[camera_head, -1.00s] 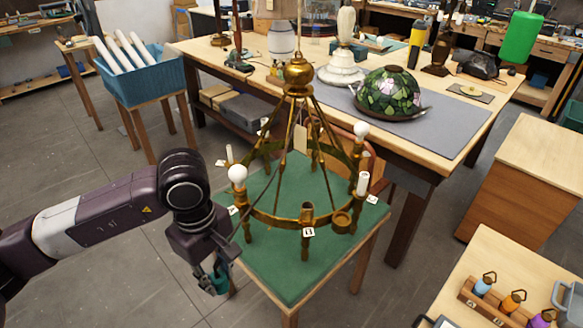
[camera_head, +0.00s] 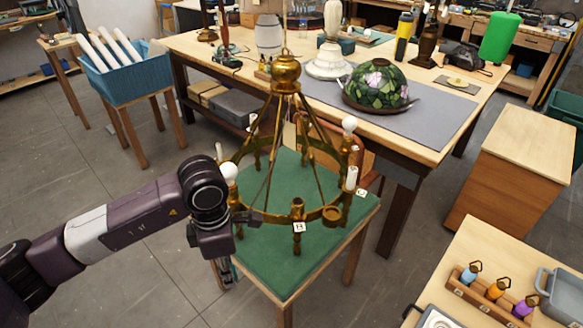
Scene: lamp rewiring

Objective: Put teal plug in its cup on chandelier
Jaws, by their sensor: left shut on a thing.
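The brass chandelier (camera_head: 286,77) stands on the green-topped table (camera_head: 285,265). Its ring carries several cups, some with white candle sleeves or round bulbs. An empty-looking cup (camera_head: 297,209) with a lettered tag is at the ring's front, and a wider round cup (camera_head: 331,213) is to its right. My left gripper (camera_head: 227,274) points down beside the table's left edge, below the ring and left of the front cup. It is shut on the teal plug, which is barely visible now between the fingers. My right gripper is not in view.
A rack with colored bottles (camera_head: 496,290) and a grey tray (camera_head: 562,295) are on the wooden table at lower right. A long workbench with a stained-glass shade (camera_head: 378,86) stands behind the chandelier. A blue bin (camera_head: 130,80) is at left. Floor at lower left is free.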

